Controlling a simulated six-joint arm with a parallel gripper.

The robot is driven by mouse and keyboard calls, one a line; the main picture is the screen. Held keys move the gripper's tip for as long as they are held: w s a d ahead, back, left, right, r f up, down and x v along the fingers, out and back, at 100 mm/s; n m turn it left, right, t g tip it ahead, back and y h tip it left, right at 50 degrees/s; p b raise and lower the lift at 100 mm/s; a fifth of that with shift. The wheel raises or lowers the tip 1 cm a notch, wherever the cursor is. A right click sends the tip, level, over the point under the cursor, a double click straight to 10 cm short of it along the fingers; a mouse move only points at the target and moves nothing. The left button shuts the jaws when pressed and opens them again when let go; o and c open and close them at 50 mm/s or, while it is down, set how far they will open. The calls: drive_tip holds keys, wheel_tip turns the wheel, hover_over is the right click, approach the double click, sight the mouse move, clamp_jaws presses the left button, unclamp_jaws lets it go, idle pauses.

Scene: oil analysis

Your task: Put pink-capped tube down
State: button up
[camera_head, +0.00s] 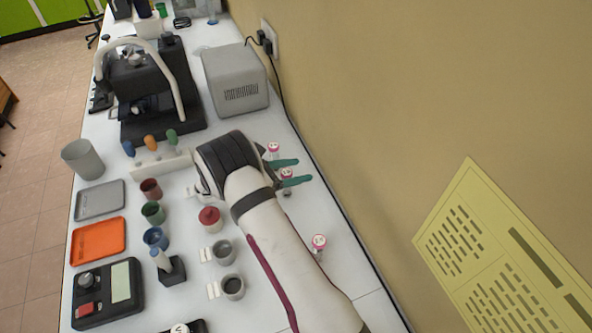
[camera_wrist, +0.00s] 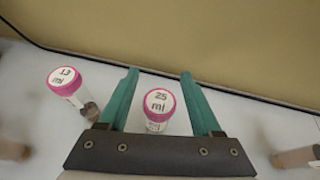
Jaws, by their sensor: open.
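A pink-capped tube marked "25 ml" (camera_wrist: 158,104) stands between the open fingers of my gripper (camera_wrist: 158,90), with a gap showing on each side of its cap. In the head view this tube (camera_head: 287,173) stands on the white table near the wall, and my gripper (camera_head: 291,171) has its green fingers around it. A second pink-capped tube marked "13 ml" (camera_wrist: 66,80) is outside the left finger in the wrist view. It also shows in the head view (camera_head: 273,148). A third pink-capped tube (camera_head: 319,242) stands nearer the front. The lower part of the 25 ml tube is hidden by my gripper.
A grey box-shaped device (camera_head: 236,80) stands behind, and a black machine (camera_head: 150,85) is at the back left. A red-lidded jar (camera_head: 209,218) and small cups (camera_head: 223,251) stand left of my arm. The wall (camera_head: 400,120) is close on the right.

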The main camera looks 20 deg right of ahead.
drive_tip(key=v, duration=1.2)
drive_tip(key=s+d+r+m+g+y, duration=0.25)
drive_tip(key=s+r+m+y, duration=0.2)
drive_tip(key=s+m, duration=0.35)
drive_tip(key=s+d+r+m+g+y, duration=0.25)
drive_tip(key=s+r+m, duration=0.35)
drive_tip(key=s, duration=0.4)
drive_tip(key=s+a+m+t+y, duration=0.1)
drive_tip(key=s+a+m+y, duration=0.3)
drive_tip(key=s+m, duration=0.2)
drive_tip(key=s+a+r+m+t+y, duration=0.1)
drive_tip(key=s+a+m+y, duration=0.3)
drive_tip(key=s, duration=0.4)
drive_tip(key=shift+s+m, duration=0.3)
drive_tip(key=shift+m, duration=0.6)
drive_tip(key=shift+o, duration=0.7)
drive_tip(key=shift+d, duration=0.1)
drive_tip(key=o, duration=0.4)
drive_tip(key=w+d+r+n, duration=0.1)
drive_tip(key=w+d+n, duration=0.2)
drive_tip(key=w+n, duration=0.3)
drive_tip(key=n, duration=0.3)
drive_tip(key=shift+d+h, duration=0.3)
drive_tip(key=shift+h, duration=0.1)
drive_tip(key=n+h, duration=0.1)
drive_tip(key=n, duration=1.4)
hover_over(319, 240)
drive_tip(key=f, duration=0.1)
wheel_tip(319, 240, down, 10)
drive_tip(key=shift+r, duration=0.15)
